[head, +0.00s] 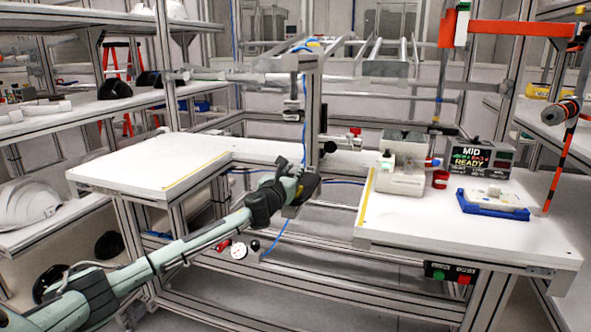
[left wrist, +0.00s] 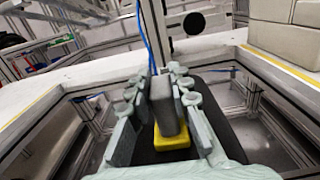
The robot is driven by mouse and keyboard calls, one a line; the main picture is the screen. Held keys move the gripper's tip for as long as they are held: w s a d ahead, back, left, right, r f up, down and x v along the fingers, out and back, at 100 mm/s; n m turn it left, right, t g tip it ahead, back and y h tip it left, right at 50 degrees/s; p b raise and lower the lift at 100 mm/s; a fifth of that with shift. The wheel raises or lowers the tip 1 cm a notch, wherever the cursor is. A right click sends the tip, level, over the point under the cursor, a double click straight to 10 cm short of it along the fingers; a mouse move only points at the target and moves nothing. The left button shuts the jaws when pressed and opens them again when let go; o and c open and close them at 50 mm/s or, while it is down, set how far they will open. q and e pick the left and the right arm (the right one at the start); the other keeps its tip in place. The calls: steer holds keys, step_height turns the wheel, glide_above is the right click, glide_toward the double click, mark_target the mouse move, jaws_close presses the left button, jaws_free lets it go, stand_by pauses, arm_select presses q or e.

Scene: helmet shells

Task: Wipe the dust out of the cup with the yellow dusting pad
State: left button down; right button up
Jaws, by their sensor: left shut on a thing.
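My left gripper (head: 308,185) reaches in from the left over the gap between the two white worktops. In the left wrist view its fingers (left wrist: 158,88) are shut on the dusting pad (left wrist: 172,142), which has a yellow base and a grey block-shaped handle between the fingers. My right gripper is not in view.
On the right worktop (head: 455,240), a grey boxy device (head: 401,180) stands left of the cup. A display box (head: 482,159) is behind it and a blue tray (head: 493,210) to the right. The left worktop (head: 150,165) is bare. A post stands behind my gripper.

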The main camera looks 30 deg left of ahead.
arm_select(q)
steer(key=shift+s+d+f, duration=0.1)
steer(key=shift+s+f, duration=0.1)
steer(key=shift+s, duration=0.1)
steer(key=shift+f, duration=0.1)
steer(key=shift+x, duration=1.1)
steer(key=shift+r, duration=0.3)
steer(key=shift+r, duration=0.25)
steer(key=shift+s+f, duration=0.15)
steer(key=shift+f, duration=0.15)
steer(key=shift+v, duration=0.95)
